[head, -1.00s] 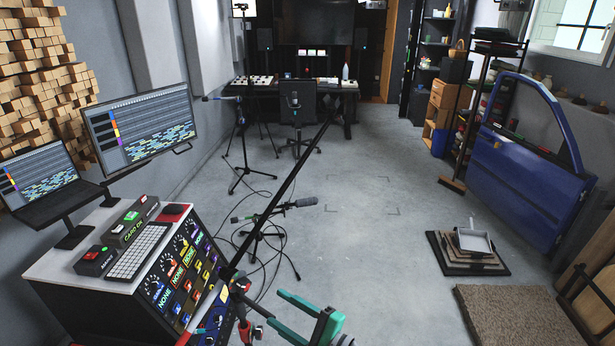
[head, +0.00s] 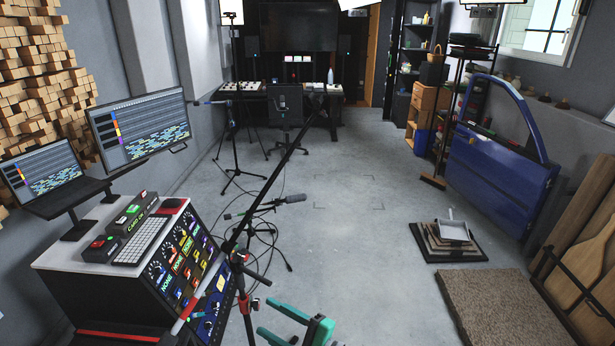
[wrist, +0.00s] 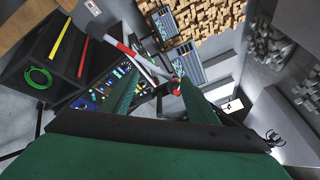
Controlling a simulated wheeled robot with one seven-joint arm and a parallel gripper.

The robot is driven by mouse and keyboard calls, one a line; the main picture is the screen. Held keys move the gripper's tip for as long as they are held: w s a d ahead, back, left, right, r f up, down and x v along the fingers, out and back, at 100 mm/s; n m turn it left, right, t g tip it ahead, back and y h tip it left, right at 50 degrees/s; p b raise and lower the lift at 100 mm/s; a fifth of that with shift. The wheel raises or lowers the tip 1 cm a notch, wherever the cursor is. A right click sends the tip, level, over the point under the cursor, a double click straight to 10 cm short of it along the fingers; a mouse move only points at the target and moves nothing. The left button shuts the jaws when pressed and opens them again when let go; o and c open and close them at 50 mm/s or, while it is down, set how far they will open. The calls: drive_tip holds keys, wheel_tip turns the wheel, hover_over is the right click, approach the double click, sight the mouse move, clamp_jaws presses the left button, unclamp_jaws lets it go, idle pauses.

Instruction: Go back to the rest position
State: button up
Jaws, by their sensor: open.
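My gripper (head: 268,320) is at the bottom edge of the head view, with its green fingers spread apart. In the wrist view my gripper (wrist: 158,80) has its two green fingers open with nothing held between them. The blue car door (head: 505,165) stands upright at the right of the head view, well apart from my gripper. Part of my gripper is cut off by the bottom edge of the head view.
A control console (head: 150,255) with a keyboard and screens stands at the left. A slanted black boom stand (head: 272,185) passes close to my gripper in the picture. A brown mat (head: 500,305) and a low stack with a dustpan (head: 452,232) lie at the right. The middle floor (head: 350,230) is clear.

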drive_tip(key=s+d+f+t+h, duration=0.15)
drive_tip(key=s+f+h, duration=0.3)
drive_tip(key=f, duration=0.45)
drive_tip(key=s+d+f+t+h, duration=0.15)
drive_tip(key=s+f+h, duration=0.3)
drive_tip(key=f, duration=0.45)
drive_tip(key=s+d+f+n+h, duration=0.2)
drive_tip(key=s+d, duration=0.1)
drive_tip(key=s, duration=0.4)
drive_tip(key=s+d+f+n+h, duration=0.1)
drive_tip(key=s+d+h, duration=0.1)
drive_tip(key=s, duration=0.4)
drive_tip(key=s+r+n+t+h, duration=0.2)
drive_tip(key=s+r+n, duration=0.8)
drive_tip(key=s+r, duration=0.3)
drive_tip(key=s, duration=0.3)
drive_tip(key=shift+s+d+t, duration=0.2)
drive_tip(key=shift+s+t, duration=0.1)
drive_tip(key=shift+t, duration=0.1)
